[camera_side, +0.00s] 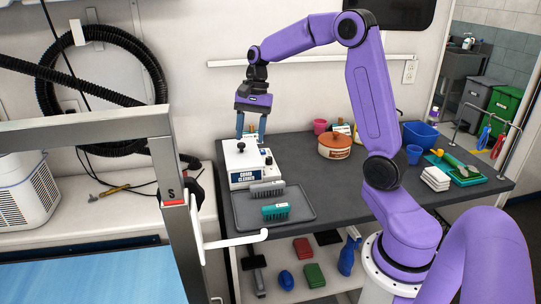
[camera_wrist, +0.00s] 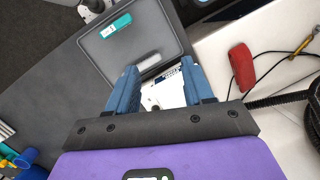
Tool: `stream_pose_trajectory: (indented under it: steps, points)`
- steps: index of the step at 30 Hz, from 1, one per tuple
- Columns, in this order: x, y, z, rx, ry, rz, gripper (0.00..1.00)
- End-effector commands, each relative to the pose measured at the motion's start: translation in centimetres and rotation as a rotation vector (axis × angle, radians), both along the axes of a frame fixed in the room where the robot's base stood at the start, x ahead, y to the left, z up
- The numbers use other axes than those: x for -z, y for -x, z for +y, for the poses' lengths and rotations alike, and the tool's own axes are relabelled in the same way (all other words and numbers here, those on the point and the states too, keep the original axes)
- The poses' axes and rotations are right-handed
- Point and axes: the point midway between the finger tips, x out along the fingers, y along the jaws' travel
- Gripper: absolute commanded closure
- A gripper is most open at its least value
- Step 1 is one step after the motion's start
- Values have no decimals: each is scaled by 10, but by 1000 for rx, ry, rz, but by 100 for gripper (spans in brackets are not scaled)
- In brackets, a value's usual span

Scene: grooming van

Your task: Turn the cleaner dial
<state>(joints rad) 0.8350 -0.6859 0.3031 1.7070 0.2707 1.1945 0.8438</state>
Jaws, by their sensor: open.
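The cleaner (camera_side: 243,164) is a white box with a dark label reading "BRUSH CLEANER" on its front, standing on the dark table. A small black knob (camera_side: 241,147) sits on its top, and another small dark part shows at its right side. I cannot tell for sure which one is the dial. My gripper (camera_side: 251,138) points down just above the cleaner's top, its blue fingers apart with nothing held. In the wrist view, part of the cleaner (camera_wrist: 171,94) shows between and beyond the open fingers (camera_wrist: 158,68); the rest is hidden by my gripper.
A grey tray (camera_side: 306,214) in front of the cleaner holds a grey brush (camera_side: 266,189) and a teal brush (camera_side: 275,211). The table between pot and tray is clear.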

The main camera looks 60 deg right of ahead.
Motion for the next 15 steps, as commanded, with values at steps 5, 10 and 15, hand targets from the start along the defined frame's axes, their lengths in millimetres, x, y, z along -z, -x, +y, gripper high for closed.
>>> stream_pose_trajectory:
  steps: [5,10,15]
  points:
    - [4,-22,-86,386,-55,45,48]
    - [7,-23,-161,703,-113,78,48]
    - [10,-14,-211,904,-154,98,48]
